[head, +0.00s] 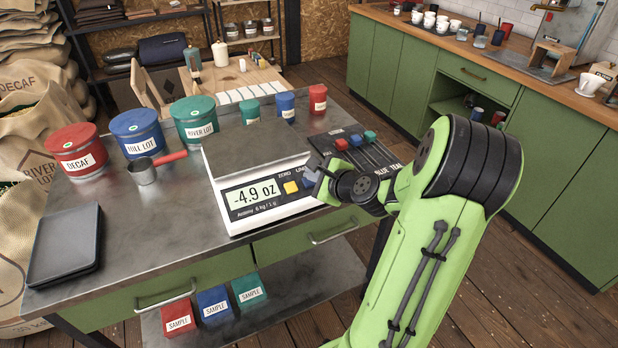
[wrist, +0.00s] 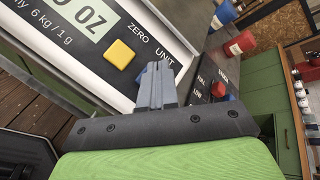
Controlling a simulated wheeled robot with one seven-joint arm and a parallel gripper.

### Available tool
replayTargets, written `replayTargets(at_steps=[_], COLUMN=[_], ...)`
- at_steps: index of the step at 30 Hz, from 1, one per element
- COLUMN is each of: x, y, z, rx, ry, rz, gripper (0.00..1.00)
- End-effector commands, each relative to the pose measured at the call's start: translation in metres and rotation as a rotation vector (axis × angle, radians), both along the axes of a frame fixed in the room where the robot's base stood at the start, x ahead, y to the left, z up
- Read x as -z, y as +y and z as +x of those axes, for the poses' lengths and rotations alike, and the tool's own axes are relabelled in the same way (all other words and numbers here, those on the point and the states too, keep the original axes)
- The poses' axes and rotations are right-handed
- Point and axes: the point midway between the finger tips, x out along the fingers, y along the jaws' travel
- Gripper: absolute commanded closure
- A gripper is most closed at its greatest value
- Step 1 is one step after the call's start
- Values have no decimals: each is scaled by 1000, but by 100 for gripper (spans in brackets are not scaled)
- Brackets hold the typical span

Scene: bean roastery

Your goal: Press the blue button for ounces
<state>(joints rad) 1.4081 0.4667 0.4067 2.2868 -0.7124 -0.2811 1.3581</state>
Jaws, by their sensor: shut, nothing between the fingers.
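The white scale (head: 262,204) stands on the metal table with a dark, empty weighing plate (head: 255,148). Its display (head: 254,194) reads -4.9 oz; the wrist view shows its right end (wrist: 82,18), with OZ readable. The yellow button (head: 291,187) under ZERO is also clear in the wrist view (wrist: 119,54). The blue button (wrist: 141,76), under UNIT, is mostly hidden behind my fingers. My gripper (wrist: 158,68) is shut and empty, its fingertips at the blue button. In the head view my gripper (head: 321,181) covers the scale's right front corner. Actual contact is hard to tell.
A slider panel (head: 360,152) with red, blue and green knobs lies just right of the scale. Red (head: 75,151), blue (head: 137,131) and green (head: 195,119) tubs and a red-handled scoop (head: 144,173) stand left. A dark flat tray (head: 66,243) lies front left.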

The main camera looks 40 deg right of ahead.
Motion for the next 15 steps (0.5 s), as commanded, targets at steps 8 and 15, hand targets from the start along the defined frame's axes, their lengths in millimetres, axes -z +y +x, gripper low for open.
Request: replayTargets(at_steps=[8,15], x=[-3,-27], y=[0,2], z=[-1,-8], rx=[0,0], ry=[0,1], rz=[0,-1], gripper=[100,100])
